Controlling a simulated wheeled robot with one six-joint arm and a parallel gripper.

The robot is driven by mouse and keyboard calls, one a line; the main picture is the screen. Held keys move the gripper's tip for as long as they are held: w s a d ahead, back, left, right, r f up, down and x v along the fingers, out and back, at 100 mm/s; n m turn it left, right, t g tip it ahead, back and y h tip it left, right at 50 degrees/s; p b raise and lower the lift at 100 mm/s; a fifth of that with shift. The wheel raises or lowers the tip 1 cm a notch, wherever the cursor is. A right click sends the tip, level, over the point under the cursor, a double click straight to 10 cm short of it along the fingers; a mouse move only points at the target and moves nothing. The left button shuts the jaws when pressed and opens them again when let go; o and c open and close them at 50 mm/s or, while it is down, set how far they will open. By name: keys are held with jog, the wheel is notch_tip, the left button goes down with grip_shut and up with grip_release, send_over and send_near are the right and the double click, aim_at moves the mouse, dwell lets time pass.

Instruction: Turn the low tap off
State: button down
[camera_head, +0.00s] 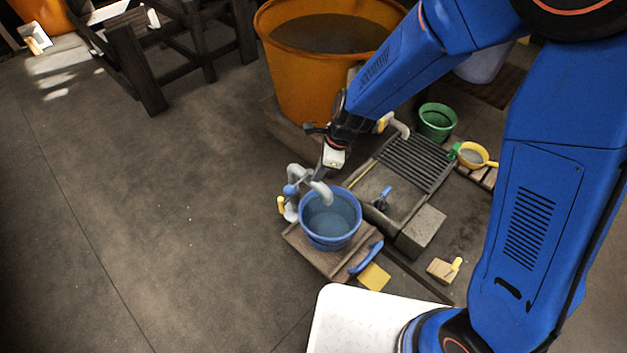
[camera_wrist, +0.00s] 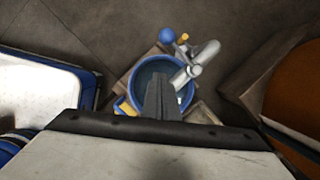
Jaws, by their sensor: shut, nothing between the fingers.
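The low tap (camera_head: 318,188) is a grey bent pipe with its spout over a blue bucket (camera_head: 333,240). A blue ball (camera_head: 290,190) and a yellow piece (camera_head: 281,205) sit at its left side. In the wrist view the tap (camera_wrist: 202,58) shows right of my fingers, with the blue ball (camera_wrist: 167,34) beyond them. The bucket (camera_wrist: 134,76) lies below my fingers there. My gripper (camera_head: 320,176) points down, close behind the tap; whether it touches cannot be told. Its fingers (camera_wrist: 160,80) are shut and empty. Whether water runs is unclear.
The bucket stands on a wooden board (camera_head: 296,238). A large orange tub (camera_head: 290,90) stands behind my gripper.

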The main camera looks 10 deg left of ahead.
jog(key=v, duration=0.3)
dwell(0.6)
jog(key=s+d+r+n+t, duration=0.1)
jog(key=d+r+n, duration=0.3)
jog(key=d+r, duration=0.55)
jog(key=s+d+r+n+t, duration=0.15)
jog(key=d+r+n, duration=0.25)
jog(key=d+r, duration=0.55)
jog(key=s+d+r+n+t+h, duration=0.1)
jog(key=s+d+r+n, duration=0.1)
jog(key=s+d+n, duration=0.2)
jog(key=s+d+r+n+t+h, duration=0.1)
jog(key=s+d+n, duration=0.3)
jog(key=s+d, duration=0.6)
jog(key=d+r+h, duration=0.1)
jog(key=d, duration=0.5)
jog(key=shift+d+t, duration=0.2)
jog(key=shift+t, duration=0.15)
